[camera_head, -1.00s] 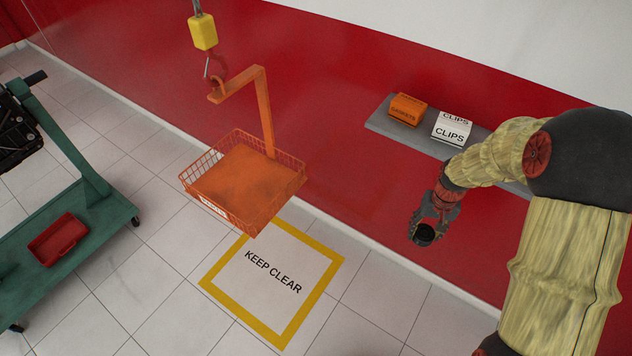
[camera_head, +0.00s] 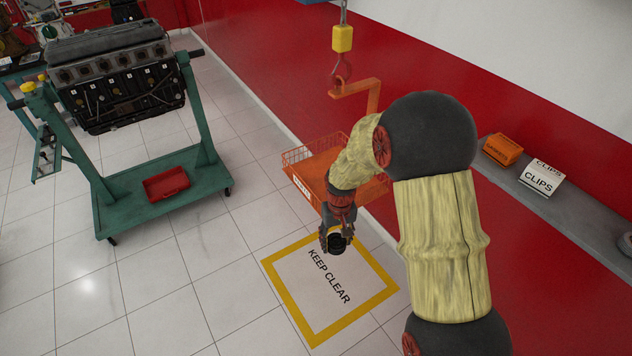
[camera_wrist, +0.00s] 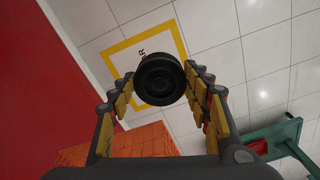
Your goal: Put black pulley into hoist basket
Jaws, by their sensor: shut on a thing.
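My gripper (camera_head: 337,240) is shut on the black pulley (camera_head: 338,243). In the wrist view the round black pulley (camera_wrist: 159,79) sits between the two fingertips of my gripper (camera_wrist: 160,82). The orange hoist basket (camera_head: 309,178) hangs from the hoist hook (camera_head: 341,80) behind my arm, and my arm hides part of it. In the head view the pulley is just below and in front of the basket's near side. In the wrist view the orange basket (camera_wrist: 145,141) shows at the lower left, beside the gripper.
A yellow-framed "KEEP CLEAR" floor mark (camera_head: 325,292) lies below. A green engine stand (camera_head: 165,200) with a red tray (camera_head: 166,184) stands left. A grey wall shelf (camera_head: 560,205) holds an orange box (camera_head: 502,149) and a white CLIPS box (camera_head: 541,178). Floor between stand and mark is free.

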